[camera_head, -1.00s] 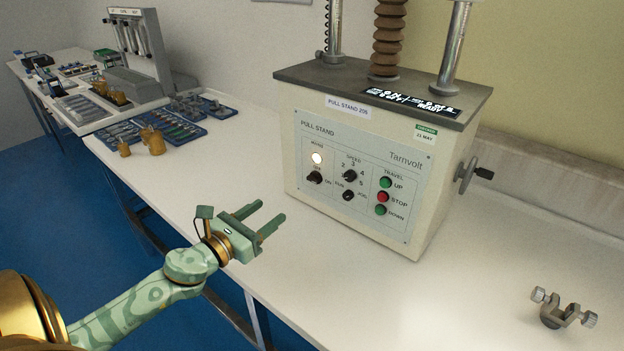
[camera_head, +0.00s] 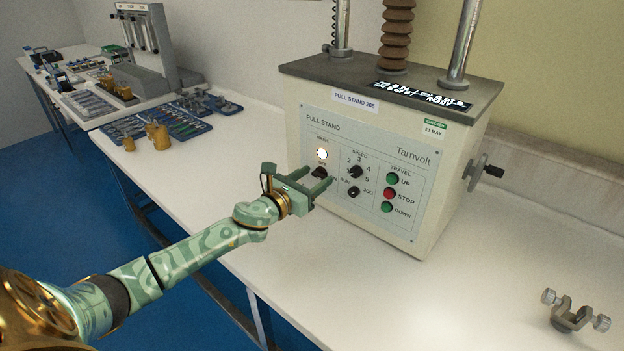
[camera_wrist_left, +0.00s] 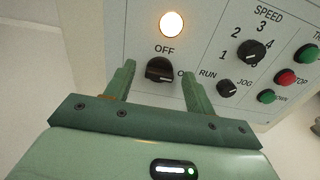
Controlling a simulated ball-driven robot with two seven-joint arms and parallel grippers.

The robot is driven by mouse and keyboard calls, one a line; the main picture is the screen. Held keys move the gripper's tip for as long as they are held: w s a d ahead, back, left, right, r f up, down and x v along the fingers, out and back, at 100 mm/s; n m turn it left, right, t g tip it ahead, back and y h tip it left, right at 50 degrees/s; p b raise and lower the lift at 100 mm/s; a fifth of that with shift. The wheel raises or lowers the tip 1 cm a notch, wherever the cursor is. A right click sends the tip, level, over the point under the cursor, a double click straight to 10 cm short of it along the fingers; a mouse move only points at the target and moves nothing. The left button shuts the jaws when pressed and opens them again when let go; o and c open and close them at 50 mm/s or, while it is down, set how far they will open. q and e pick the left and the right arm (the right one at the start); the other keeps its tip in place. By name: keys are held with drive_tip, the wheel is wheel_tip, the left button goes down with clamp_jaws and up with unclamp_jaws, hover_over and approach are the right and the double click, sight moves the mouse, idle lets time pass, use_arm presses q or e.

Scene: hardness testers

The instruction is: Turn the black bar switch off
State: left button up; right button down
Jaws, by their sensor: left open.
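The black bar switch (camera_wrist_left: 160,70) sits on the pull stand's front panel, below a lit white lamp (camera_wrist_left: 172,24). OFF is printed above it and ON, partly covered, to its right. In the head view the switch (camera_head: 319,172) is partly behind my left gripper (camera_head: 326,182). In the left wrist view my left gripper (camera_wrist_left: 158,80) is open, with one finger on each side of the switch. I cannot tell whether a finger touches it. The bar looks roughly horizontal. My right gripper is not in view.
The pull stand (camera_head: 370,225) stands on a white bench. To the switch's right are the speed knob (camera_head: 356,171), the run/jog knob (camera_head: 354,191) and the green and red travel buttons (camera_head: 390,194). A metal clamp (camera_head: 572,315) lies at front right. Bench space before the stand is clear.

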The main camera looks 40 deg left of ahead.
use_arm(q)
drive_tip(key=c, duration=1)
